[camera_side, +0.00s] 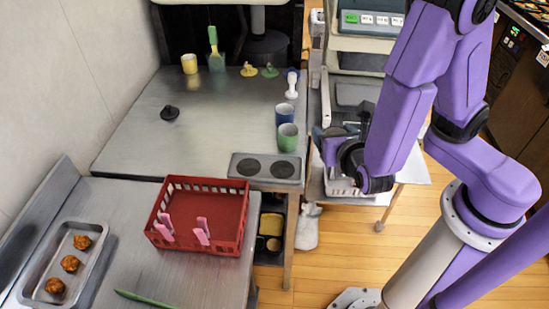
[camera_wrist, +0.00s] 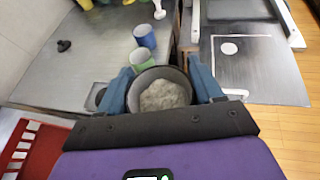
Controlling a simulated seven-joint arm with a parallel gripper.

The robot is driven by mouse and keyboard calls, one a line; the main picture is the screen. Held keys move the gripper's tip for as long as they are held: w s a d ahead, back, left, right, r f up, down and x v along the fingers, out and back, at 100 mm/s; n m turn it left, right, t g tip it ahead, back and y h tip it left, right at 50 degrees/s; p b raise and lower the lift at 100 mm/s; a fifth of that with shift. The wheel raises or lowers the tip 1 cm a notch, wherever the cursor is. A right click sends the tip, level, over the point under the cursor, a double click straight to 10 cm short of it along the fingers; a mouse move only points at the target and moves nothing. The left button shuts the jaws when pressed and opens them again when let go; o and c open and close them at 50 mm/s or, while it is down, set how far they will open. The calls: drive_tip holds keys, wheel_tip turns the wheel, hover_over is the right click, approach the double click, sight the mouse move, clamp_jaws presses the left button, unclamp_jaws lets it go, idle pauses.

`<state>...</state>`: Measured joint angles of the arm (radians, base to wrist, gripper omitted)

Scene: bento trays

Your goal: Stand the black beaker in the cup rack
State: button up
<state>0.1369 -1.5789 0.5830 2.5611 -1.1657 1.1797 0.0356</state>
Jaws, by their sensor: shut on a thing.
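The black beaker (camera_wrist: 136,93) is between the two blue fingers of my gripper (camera_wrist: 163,88) in the wrist view, which shows its open mouth from above. A pale grey, lumpy patch shows inside the rim. In the side view my gripper (camera_side: 334,138) is off the right edge of the worktop, over the trolley, and the beaker is hard to make out there. A grey plate with two dark round recesses (camera_side: 248,154), which looks like the cup rack, lies at the worktop's near right corner, left of my gripper. Both recesses look empty.
A green cup (camera_side: 288,137) and a blue cup (camera_side: 284,114) stand just behind the plate. A white bottle-like thing (camera_side: 291,85) stands farther back. A red basket (camera_side: 198,252) with pink pegs sits in front.

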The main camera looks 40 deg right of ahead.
drive_tip(key=w+a+f, duration=0.1)
drive_tip(key=w+f, duration=0.2)
drive_tip(key=w, duration=0.1)
drive_tip(key=w+a+f, duration=0.1)
drive_tip(key=w+f, duration=0.2)
drive_tip(key=w, duration=0.1)
drive_tip(key=w+a+f, duration=0.1)
drive_tip(key=w+f, duration=0.2)
drive_tip(key=w, duration=0.1)
drive_tip(key=shift+a, duration=0.25)
drive_tip(key=shift+w+f, duration=0.15)
drive_tip(key=shift+f, duration=0.05)
drive_tip(key=shift+w+f, duration=0.1)
drive_tip(key=shift+f, duration=1.55)
drive_tip(key=shift+f, duration=0.15)
drive_tip(key=o, duration=1.1)
